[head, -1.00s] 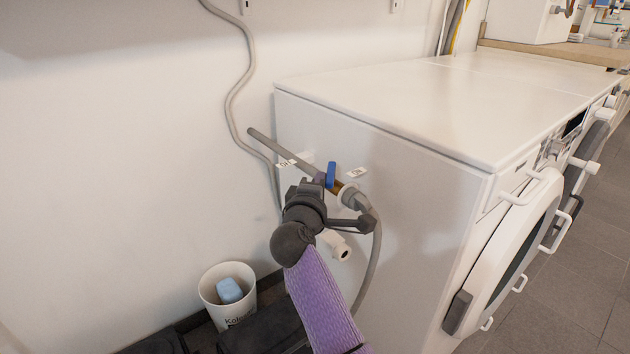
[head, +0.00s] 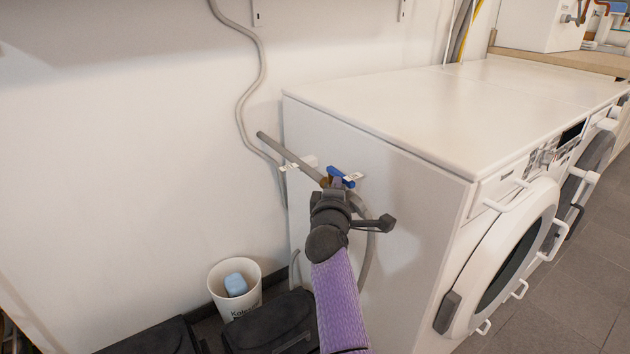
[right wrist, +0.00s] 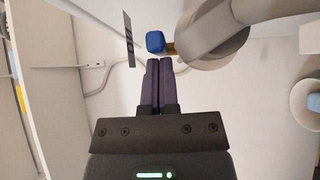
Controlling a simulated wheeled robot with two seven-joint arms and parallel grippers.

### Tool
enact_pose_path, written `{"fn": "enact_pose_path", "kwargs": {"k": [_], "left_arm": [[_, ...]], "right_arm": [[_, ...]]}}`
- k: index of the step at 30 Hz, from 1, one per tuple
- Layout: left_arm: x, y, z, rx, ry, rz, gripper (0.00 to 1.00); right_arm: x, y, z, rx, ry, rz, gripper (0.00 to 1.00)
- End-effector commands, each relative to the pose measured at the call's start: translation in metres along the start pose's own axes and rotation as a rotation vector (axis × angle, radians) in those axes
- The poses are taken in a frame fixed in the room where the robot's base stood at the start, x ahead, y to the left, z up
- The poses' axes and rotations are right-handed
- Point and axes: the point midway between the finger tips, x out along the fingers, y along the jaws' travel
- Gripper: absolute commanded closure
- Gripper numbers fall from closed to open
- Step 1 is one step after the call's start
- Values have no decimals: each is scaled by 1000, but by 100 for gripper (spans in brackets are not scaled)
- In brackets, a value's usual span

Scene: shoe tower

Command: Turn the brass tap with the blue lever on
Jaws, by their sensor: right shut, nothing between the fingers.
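The blue lever (head: 341,177) sits on the brass tap (head: 325,182) at the end of a grey pipe, beside the washing machine's side wall. The lever lies slanted across the pipe line in the head view. My right gripper (head: 337,184) is at the tap, its fingertips just below the lever and hiding part of the tap. In the right wrist view the gripper (right wrist: 159,62) is shut and empty, with the blue lever (right wrist: 155,42) just beyond its tips. Whether they touch, I cannot tell. My left gripper is out of view.
A white washing machine (head: 400,100) stands right of the tap. A grey hose (head: 366,255) hangs down by its side. A white bin (head: 250,297) with a blue item (head: 236,285) stands on the floor below left.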

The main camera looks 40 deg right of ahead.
Motion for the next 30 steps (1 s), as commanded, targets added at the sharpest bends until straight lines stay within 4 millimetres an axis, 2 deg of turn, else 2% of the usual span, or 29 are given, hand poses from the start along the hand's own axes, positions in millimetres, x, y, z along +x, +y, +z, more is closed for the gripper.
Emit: {"fn": "enact_pose_path", "kwargs": {"k": [17, 26, 30], "left_arm": [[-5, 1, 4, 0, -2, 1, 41], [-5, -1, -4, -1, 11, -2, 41], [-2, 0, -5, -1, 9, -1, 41]], "right_arm": [[3, 0, 9, -1, -6, 0, 100], [3, 0, 10, -2, -8, 0, 100], [1, -1, 4, -2, -7, -1, 100]]}}
